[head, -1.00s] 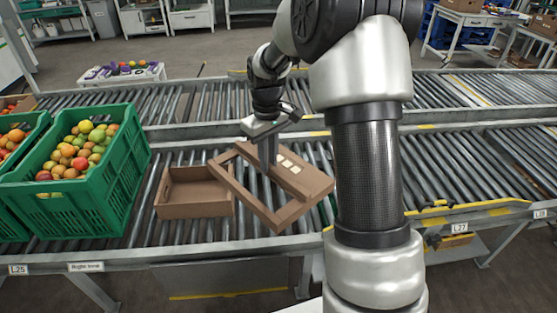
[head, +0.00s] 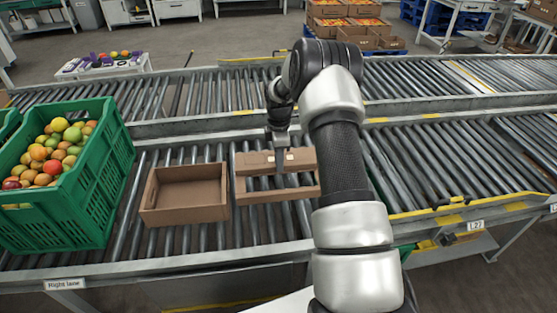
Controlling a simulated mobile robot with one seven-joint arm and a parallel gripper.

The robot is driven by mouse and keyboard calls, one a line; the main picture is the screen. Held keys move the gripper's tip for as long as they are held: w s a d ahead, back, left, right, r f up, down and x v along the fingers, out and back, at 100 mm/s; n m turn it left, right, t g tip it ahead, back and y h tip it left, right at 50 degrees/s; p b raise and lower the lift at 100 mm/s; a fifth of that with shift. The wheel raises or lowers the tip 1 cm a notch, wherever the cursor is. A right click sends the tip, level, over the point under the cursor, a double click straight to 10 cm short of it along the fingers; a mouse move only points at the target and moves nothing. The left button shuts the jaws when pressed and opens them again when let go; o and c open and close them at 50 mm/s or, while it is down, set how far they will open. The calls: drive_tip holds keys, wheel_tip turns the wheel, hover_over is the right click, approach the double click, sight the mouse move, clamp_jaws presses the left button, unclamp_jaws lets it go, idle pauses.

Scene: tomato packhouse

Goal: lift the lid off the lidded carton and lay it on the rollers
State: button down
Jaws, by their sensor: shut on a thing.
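The open carton (head: 184,215), a low brown cardboard box, stands on the near rollers and looks empty. Its lid (head: 275,197) is a brown cardboard frame with a wide opening through which rollers show. The lid is just right of the carton, roughly level and squared with it, low over the rollers. I cannot tell whether it touches them. My gripper (head: 279,166) points down and is shut on the lid's far part. My arm hides the lid's right end.
A green crate (head: 95,200) of mixed tomatoes stands left of the carton. Bare near rollers (head: 440,165) lie right of my arm. The far roller lane (head: 190,95) is mostly clear. Stacked cartons (head: 345,38) stand on the floor behind.

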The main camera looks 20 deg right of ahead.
sight(279, 174)
drive_tip(key=shift+f+b, duration=1.65)
drive_tip(key=shift+f, duration=1.55)
drive_tip(key=c, duration=1.6)
unclamp_jaws()
drive_tip(key=c, duration=0.3)
drive_tip(key=shift+c, duration=0.2)
drive_tip(key=shift+r+p, duration=1.85)
drive_tip(key=shift+r, duration=1.2)
drive_tip(key=shift+s, duration=0.1)
